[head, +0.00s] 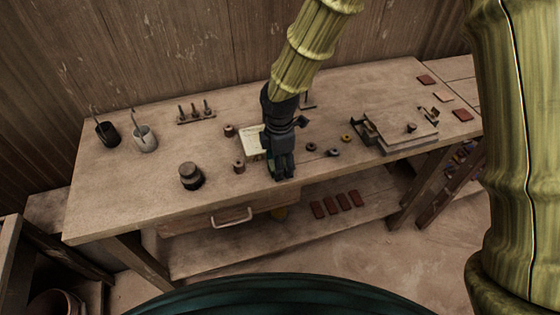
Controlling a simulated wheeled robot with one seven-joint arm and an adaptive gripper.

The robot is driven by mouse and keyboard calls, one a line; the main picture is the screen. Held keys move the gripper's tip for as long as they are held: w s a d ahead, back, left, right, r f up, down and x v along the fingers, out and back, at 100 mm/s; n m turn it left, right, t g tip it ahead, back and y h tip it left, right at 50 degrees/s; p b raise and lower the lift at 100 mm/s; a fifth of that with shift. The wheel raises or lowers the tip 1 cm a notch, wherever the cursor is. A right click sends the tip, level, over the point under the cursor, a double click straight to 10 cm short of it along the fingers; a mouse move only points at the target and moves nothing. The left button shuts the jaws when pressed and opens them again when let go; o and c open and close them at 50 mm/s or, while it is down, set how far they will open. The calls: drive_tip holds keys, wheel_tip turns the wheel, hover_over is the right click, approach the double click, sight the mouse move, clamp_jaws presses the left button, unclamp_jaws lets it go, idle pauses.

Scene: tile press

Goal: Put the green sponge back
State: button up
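My gripper (284,176) points down at the front middle of the wooden workbench (120,195), close to its front edge. A small patch of green (271,163) shows at the left side of the fingers; it may be the green sponge, but most of it is hidden by the gripper. I cannot tell whether the fingers are shut on it or only beside it. A pale cream sheet or board (250,142) lies just left of the gripper, partly covered by it.
A black cup (108,134), grey cup (145,140), tool rack (196,115) and dark jar (190,177) stand left. Small rings (333,153) and the press (395,130) are right. A drawer handle (232,218) juts from the front. The front-left bench top is clear.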

drive_tip(key=shift+r, duration=0.15)
wheel_tip(320, 180, up, 12)
drive_tip(key=b, duration=0.1)
drive_tip(key=shift+b, duration=0.35)
idle(0.5)
